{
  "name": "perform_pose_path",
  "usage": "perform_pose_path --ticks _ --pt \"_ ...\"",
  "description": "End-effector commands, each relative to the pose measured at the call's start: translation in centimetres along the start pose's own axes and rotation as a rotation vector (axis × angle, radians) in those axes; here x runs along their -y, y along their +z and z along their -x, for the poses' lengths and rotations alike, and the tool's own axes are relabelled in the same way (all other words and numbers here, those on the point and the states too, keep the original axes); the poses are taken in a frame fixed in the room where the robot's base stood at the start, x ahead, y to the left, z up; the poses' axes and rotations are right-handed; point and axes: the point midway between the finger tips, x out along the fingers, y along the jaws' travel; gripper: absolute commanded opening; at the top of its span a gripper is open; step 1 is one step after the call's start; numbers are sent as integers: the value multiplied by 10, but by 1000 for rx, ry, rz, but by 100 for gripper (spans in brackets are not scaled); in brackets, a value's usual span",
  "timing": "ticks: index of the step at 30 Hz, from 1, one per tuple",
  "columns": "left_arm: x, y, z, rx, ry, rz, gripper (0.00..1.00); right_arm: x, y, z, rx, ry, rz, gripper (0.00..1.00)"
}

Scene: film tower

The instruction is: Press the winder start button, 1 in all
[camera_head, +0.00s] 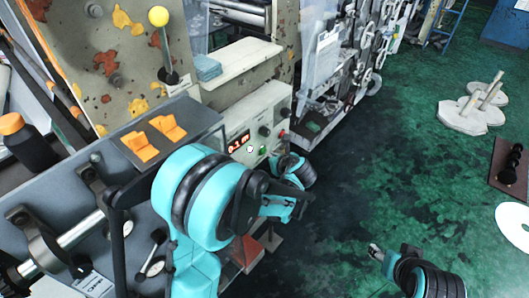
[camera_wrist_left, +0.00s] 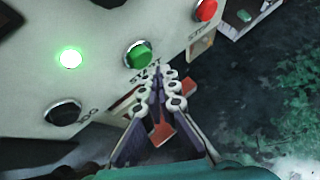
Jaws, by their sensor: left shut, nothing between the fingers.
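The start button is a green button (camera_wrist_left: 138,54) with a START label under it on a pale panel in the left wrist view. In the head view it shows small on the winder's control box (camera_head: 263,151). My left gripper (camera_wrist_left: 165,74) is shut and empty, its tips just below the green button over the label, seemingly short of the button. In the head view the left gripper (camera_head: 287,164) is in front of the box's lower right, its fingertips mostly hidden. My right gripper (camera_head: 376,250) is low at the bottom right, away from the panel; its jaws are unclear.
A red stop button (camera_wrist_left: 206,9) is right of the green one, a black jog button (camera_wrist_left: 62,111) lower left, and a lit green lamp (camera_wrist_left: 70,57) left. A yellow-knobbed lever (camera_head: 159,17) and orange rockers (camera_head: 167,127) stand near.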

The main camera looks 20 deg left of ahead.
Motion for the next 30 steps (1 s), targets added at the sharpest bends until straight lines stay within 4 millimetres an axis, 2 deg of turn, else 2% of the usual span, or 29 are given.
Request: perform_pose_path --ticks 8,21,30 --pt "2 -2 2 0 -1 0 0 0 0 0 0 0 0 51" --pt "23 -23 31 0 -2 -1 0 0 2 -2 0 0 0 51" --pt "25 -25 35 1 0 0 0 0 2 -2 0 0 0 51"
